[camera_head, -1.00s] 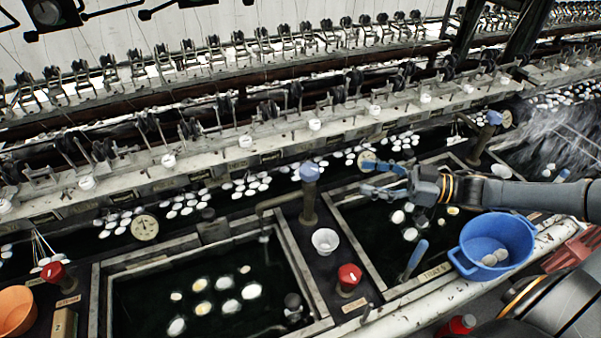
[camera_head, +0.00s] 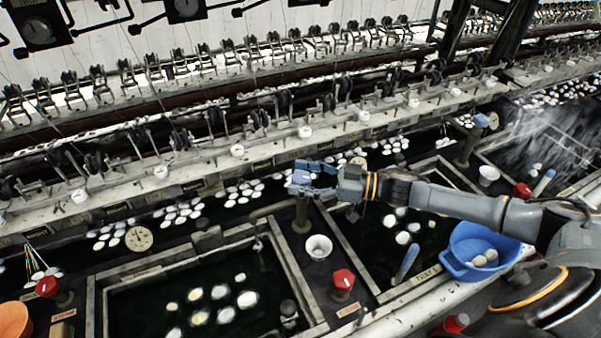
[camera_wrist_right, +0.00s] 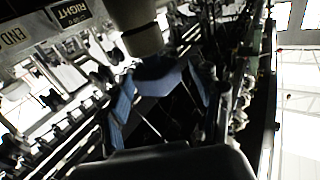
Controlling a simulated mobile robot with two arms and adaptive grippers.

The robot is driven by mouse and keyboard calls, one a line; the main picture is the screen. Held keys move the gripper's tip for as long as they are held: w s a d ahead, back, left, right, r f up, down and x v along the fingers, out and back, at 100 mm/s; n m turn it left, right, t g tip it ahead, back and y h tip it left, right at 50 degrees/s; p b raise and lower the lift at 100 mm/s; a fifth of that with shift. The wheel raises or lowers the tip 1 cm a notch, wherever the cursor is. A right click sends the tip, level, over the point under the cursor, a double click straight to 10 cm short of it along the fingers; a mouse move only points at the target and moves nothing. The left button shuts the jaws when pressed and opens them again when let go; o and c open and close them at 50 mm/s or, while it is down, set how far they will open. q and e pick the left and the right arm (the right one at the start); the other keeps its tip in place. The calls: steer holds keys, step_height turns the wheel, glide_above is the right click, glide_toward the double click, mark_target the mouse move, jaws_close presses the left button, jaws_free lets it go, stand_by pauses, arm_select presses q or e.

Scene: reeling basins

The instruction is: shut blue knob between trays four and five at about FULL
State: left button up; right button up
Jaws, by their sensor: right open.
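The blue knob (camera_head: 300,177) tops a brownish upright post (camera_head: 302,213) between two dark water trays. My right gripper (camera_head: 312,175) is open at the knob, reaching it from the right, with its blue fingers partly overlapping it in the head view. In the right wrist view the knob (camera_wrist_right: 158,80) lies between the two spread fingers, with the post (camera_wrist_right: 138,28) above it in the picture. I cannot tell whether a finger touches the knob. The knob's pointer or markings are not readable. My left gripper is not in view.
A white cup (camera_head: 319,247) and a red knob (camera_head: 343,280) stand near the post's foot. A blue basin (camera_head: 480,252) with cocoons sits on the front ledge under my right arm. Another blue knob (camera_head: 481,121) stands farther right. A machine rail runs behind the post.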

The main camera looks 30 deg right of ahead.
steer(key=shift+w+a, duration=0.2)
steer(key=shift+a, duration=0.05)
steer(key=c, duration=1.2)
steer(key=shift+s+r+m+t+h+p, duration=0.1)
steer(key=shift+m+t+h+p, duration=0.35)
steer(key=shift+p, duration=0.2)
steer(key=m+t+h+p, duration=0.4)
steer(key=h+p, duration=0.1)
steer(key=p, duration=0.1)
steer(key=shift+r, duration=0.15)
steer(key=shift+d+m+t+h+p, duration=0.15)
steer(key=shift+m+t+h+p, duration=0.7)
steer(key=shift+m+h+p, duration=1.05)
steer(key=shift+f+n+h+b, duration=0.25)
steer(key=shift+h+b, duration=0.1)
steer(key=shift+h, duration=0.2)
